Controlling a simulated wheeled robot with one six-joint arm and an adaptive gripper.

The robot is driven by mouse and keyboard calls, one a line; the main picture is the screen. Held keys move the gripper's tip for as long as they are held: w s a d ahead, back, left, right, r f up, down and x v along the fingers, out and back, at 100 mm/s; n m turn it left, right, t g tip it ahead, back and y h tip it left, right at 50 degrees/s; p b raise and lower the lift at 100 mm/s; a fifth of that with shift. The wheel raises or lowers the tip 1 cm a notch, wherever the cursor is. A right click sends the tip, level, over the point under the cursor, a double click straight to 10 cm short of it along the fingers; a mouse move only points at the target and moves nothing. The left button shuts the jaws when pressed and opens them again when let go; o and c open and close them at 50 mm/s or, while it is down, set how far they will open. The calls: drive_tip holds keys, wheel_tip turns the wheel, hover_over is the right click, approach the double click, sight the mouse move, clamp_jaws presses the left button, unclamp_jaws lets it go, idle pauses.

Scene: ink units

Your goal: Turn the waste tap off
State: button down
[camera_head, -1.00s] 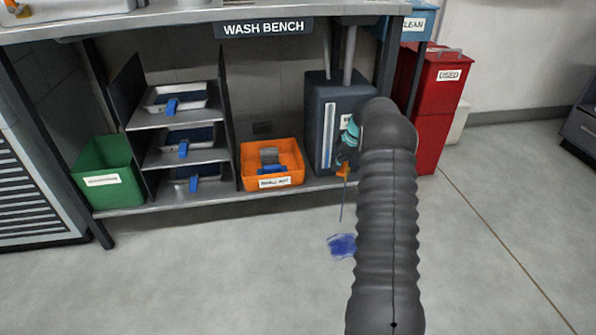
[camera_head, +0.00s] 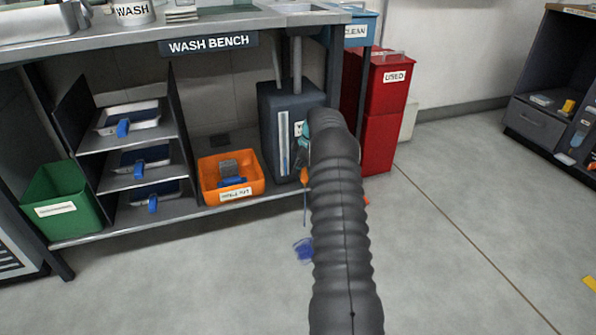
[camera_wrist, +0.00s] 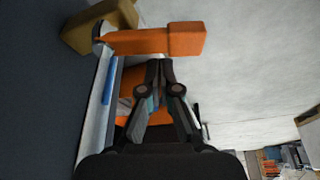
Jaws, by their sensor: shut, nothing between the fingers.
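The waste tap shows in the wrist view as a brass-coloured body (camera_wrist: 92,30) with an orange lever (camera_wrist: 165,40) lying across the picture. In the head view a small orange part of the tap (camera_head: 304,175) shows beside my arm, low on the dark waste tank (camera_head: 272,120). A thin blue stream (camera_head: 305,208) hangs below it, above a blue puddle (camera_head: 303,251) on the floor. My gripper (camera_wrist: 158,66) is shut and empty, its tips just below the lever in the wrist picture. I cannot tell whether they touch it.
An orange bin (camera_head: 210,192) stands left of the tank on the lower shelf, by a tray rack (camera_head: 173,120) and green bin (camera_head: 85,215). Red USED bins (camera_head: 380,130) stand right of the tank. The floor in front and to the right is open.

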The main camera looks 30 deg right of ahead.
drive_tip(key=shift+a, duration=0.1)
wheel_tip(320, 180, up, 10)
drive_tip(key=shift+w+a+f+p, duration=0.2)
drive_tip(key=shift+a+f+p, duration=0.05)
drive_tip(key=shift+p, duration=0.2)
idle(0.4)
idle(0.5)
